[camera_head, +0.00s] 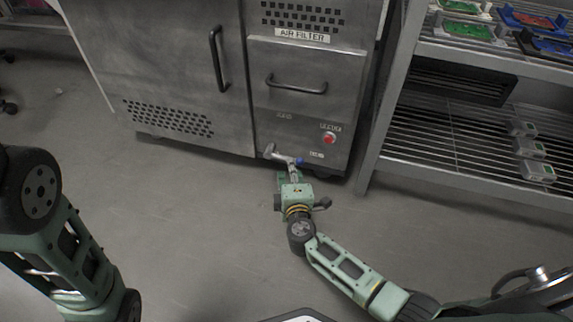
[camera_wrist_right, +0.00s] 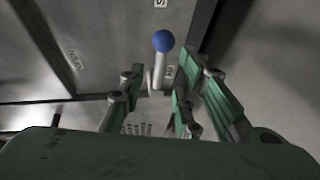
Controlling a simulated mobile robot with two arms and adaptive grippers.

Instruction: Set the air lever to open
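The air lever (camera_head: 283,156) is a grey metal handle with a blue knob, low on the front of the steel cabinet. In the right wrist view its blue knob (camera_wrist_right: 162,41) is at the top middle, with the metal rod (camera_wrist_right: 159,68) below it. My right gripper (camera_head: 293,177) is at the lever, just in front of the cabinet's lower edge. In the wrist view its green fingers (camera_wrist_right: 160,98) are apart, one on each side of the rod's lower end. I cannot tell whether either finger touches it. My left arm shows at the left, but its gripper is out of view.
The steel cabinet (camera_head: 180,60) has two bar handles, an air filter label (camera_head: 302,35) and a red button (camera_head: 329,138). A wire shelf rack (camera_head: 450,130) with trays and small boxes stands at the right. The grey floor (camera_head: 180,230) in front is clear.

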